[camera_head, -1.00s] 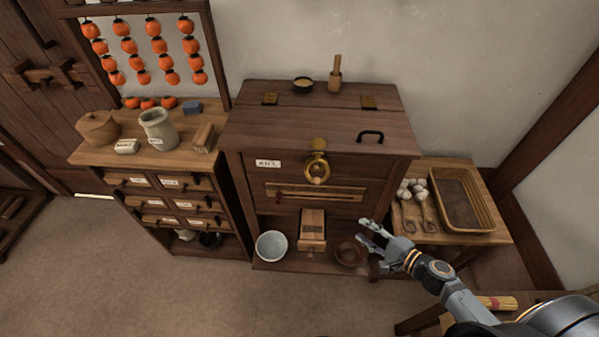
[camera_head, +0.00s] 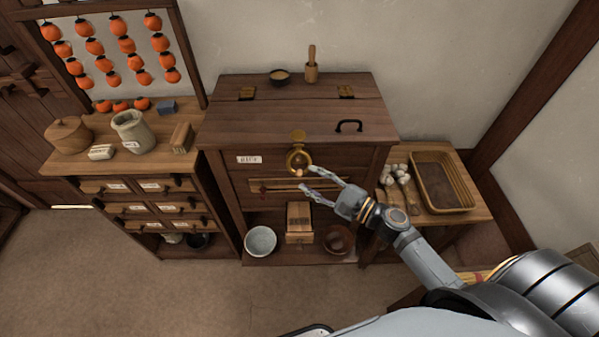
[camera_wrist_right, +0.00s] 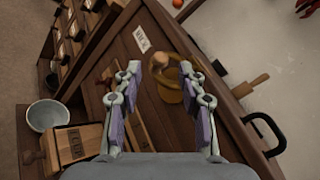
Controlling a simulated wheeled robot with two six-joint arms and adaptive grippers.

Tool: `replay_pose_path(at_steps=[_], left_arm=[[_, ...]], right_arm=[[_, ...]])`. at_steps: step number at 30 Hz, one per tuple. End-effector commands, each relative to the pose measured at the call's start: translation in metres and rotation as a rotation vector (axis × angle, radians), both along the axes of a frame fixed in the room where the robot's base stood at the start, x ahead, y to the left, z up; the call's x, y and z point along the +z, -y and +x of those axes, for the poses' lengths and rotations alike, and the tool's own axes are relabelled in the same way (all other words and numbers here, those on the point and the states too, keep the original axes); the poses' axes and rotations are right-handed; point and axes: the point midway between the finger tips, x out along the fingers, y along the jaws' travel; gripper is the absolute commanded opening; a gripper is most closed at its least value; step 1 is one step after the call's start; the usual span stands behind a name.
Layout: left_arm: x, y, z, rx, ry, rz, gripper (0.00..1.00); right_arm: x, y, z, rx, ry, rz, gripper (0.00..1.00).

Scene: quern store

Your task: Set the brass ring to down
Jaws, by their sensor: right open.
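The brass ring (camera_head: 289,161) hangs from a brass plate (camera_head: 298,136) on the front of a dark wooden chest (camera_head: 228,128). My right gripper (camera_head: 306,178) is open and empty, its fingertips just below and right of the ring in the head view. My left gripper is not in view.
A slotted wooden strip (camera_head: 262,186) lies below the ring. A white bowl (camera_head: 261,240), a small wooden box (camera_head: 299,222) and a brown bowl (camera_head: 338,239) stand on the low shelf. A black handle (camera_head: 349,126) is on the lid. A tray (camera_head: 471,181) stands right.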

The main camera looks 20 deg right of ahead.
Motion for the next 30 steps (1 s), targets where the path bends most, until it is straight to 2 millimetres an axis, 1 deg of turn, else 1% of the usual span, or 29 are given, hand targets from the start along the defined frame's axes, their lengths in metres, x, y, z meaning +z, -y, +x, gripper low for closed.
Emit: replay_pose_path(at_steps=[1,6,8,12,19,28,30], left_arm=[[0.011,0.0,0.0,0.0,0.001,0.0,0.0],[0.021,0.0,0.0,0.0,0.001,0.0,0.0],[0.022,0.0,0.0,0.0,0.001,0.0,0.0],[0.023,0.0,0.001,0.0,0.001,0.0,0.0],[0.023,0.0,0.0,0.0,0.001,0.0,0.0],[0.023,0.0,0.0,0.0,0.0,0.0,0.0],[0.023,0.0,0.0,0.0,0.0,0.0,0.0]], right_arm=[[0.007,-0.005,0.009,-0.006,0.004,0.008,0.41],[0.005,-0.02,0.028,-0.004,0.0,0.005,0.41],[0.004,-0.024,0.033,-0.002,0.0,0.004,0.41],[0.001,-0.028,0.037,-0.001,-0.001,0.0,0.41],[0.0,-0.028,0.038,0.0,-0.002,0.0,0.41],[0.001,-0.028,0.038,-0.002,-0.001,0.0,0.0],[0.001,-0.027,0.038,-0.001,0.0,0.0,0.0]])
